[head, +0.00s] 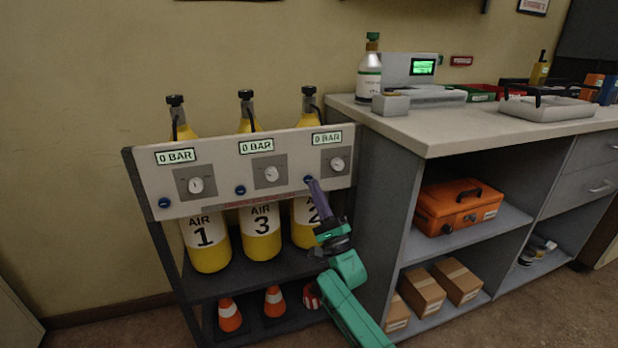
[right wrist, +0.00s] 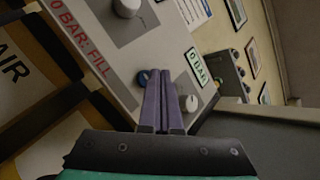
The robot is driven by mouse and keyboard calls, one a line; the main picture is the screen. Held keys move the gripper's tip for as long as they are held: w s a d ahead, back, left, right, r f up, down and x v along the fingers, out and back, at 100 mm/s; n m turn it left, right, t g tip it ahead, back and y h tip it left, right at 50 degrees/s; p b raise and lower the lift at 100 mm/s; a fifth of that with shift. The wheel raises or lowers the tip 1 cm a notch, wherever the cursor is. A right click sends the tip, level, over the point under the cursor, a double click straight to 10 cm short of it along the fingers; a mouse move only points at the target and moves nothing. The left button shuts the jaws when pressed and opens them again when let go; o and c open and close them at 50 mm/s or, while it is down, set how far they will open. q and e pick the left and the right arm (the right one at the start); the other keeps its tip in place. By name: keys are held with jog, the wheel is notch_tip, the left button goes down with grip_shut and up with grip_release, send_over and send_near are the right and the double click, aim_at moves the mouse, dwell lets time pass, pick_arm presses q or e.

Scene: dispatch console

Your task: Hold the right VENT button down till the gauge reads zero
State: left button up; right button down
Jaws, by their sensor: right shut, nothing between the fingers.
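A white panel (head: 216,198) fronts a rack of yellow cylinders, with three dials and three blue buttons. All three displays read 0 BAR; the right display (head: 327,138) also shows in the right wrist view (right wrist: 197,66). My right gripper (head: 311,183) is shut and empty, its purple fingertips at the right VENT button (head: 307,179). In the right wrist view the tips (right wrist: 157,72) overlap the edge of the blue button (right wrist: 143,77); whether it is pressed in I cannot tell. The right gauge dial (head: 337,163) is beside it. My left gripper is not in view.
Cylinders AIR 1 (head: 207,256), AIR 3 (head: 262,245) and AIR 2 (head: 303,236) stand behind the panel. Orange cones (head: 229,316) are on the lower shelf. A counter (head: 455,128) with a bottle (head: 369,75) and trays stands close on the right.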

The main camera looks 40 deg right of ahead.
jog(key=s+p, duration=0.1)
jog(key=s+a+p, duration=0.1)
jog(key=s, duration=0.1)
jog(key=s+p, duration=0.1)
jog(key=shift+s+a+p, duration=0.3)
jog(key=shift+s, duration=0.1)
jog(key=shift+f, duration=0.1)
dwell(0.4)
